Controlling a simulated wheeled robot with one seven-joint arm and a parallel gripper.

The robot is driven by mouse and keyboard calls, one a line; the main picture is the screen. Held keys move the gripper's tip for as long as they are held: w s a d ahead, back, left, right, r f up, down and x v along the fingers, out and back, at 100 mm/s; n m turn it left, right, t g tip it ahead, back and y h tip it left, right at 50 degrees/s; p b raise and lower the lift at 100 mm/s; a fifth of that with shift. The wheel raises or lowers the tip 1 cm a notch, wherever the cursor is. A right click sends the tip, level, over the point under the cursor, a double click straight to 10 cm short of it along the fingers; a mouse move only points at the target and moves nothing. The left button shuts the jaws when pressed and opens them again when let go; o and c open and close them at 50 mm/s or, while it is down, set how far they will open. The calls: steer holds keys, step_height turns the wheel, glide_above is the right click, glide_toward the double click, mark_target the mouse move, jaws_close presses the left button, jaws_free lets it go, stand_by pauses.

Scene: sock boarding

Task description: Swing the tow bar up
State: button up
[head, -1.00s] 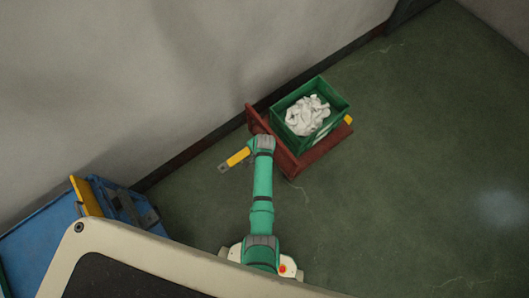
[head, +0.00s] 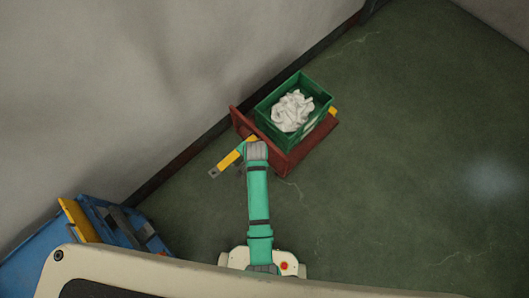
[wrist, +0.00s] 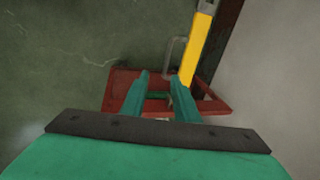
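The yellow tow bar (head: 229,160) with a grey end sticks out to the lower left from the red cart (head: 294,164) in the head view. In the wrist view the tow bar (wrist: 195,50) runs from beside my right finger up to the top edge. My gripper (wrist: 158,76) is open, its two green fingers apart with nothing seen held between them. The bar lies just right of the right fingertip; I cannot tell whether they touch.
A green crate (head: 318,119) with white socks (head: 292,110) stands on the cart. The wall (head: 130,90) is close behind the cart. A blue cart-like object (head: 35,238) stands at lower left. The floor (head: 420,170) to the right is clear.

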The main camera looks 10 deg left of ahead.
steer(key=s+d+r+n+t, duration=0.1)
steer(key=s+d+r+t, duration=0.2)
steer(key=s, duration=0.4)
steer(key=s+d+r+n+t, duration=0.2)
steer(key=s+d+r+t, duration=0.2)
steer(key=s, duration=0.3)
steer(key=shift+d+r+n+h, duration=0.3)
steer(key=shift+d+r, duration=0.15)
steer(key=shift+d, duration=0.2)
steer(key=shift+s, duration=0.1)
